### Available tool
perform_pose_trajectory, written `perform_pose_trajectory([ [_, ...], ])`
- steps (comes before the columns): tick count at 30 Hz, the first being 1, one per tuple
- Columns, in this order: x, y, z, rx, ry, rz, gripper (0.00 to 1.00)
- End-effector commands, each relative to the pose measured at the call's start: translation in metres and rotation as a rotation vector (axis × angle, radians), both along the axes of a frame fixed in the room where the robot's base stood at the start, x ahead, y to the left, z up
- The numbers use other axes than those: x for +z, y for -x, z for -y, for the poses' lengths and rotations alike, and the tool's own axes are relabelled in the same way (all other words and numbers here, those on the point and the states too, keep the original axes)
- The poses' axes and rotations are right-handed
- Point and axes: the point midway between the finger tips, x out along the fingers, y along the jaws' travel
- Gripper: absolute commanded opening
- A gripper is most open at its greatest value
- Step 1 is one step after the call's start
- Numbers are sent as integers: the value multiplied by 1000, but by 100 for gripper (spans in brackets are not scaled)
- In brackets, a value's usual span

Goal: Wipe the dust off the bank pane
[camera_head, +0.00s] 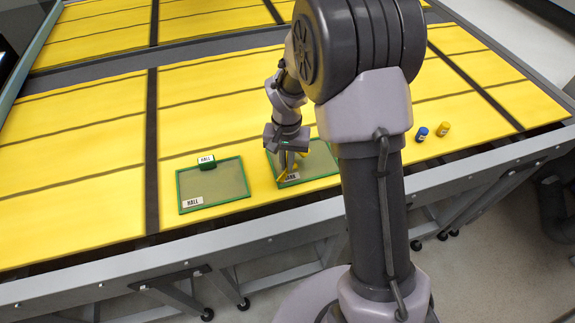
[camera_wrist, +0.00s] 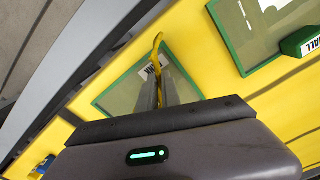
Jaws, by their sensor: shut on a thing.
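The bank pane (camera_head: 321,163) is a greyish-beige sheet in a green frame on the yellow table. My arm hides part of it; its white label is partly covered. It also shows in the wrist view (camera_wrist: 122,98), behind my fingers. My gripper (camera_head: 283,168) points down over the pane's left part, shut on a thin yellow thing (camera_wrist: 157,45), perhaps a folded cloth. In the wrist view the yellow thing curves out from between my fingers (camera_wrist: 158,88) across the pane, near its label. I cannot tell whether it touches the pane.
The hall pane (camera_head: 222,187), also green-framed, lies to the left. A green block labelled HALL (camera_head: 207,162) stands at its back edge. A blue cylinder (camera_head: 422,134) and a yellow one (camera_head: 443,129) stand right of my arm. The table's grey front rail (camera_head: 130,260) runs nearby.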

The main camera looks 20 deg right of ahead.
Motion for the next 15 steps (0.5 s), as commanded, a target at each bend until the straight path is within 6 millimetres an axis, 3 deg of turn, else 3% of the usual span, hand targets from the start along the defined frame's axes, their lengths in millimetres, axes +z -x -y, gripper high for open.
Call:
perform_pose_trajectory([
  [1,15,-1,0,0,0,2,0],
  [5,45,0,0,0,0,2,0],
  [15,72,-1,1,0,0,0,0],
])
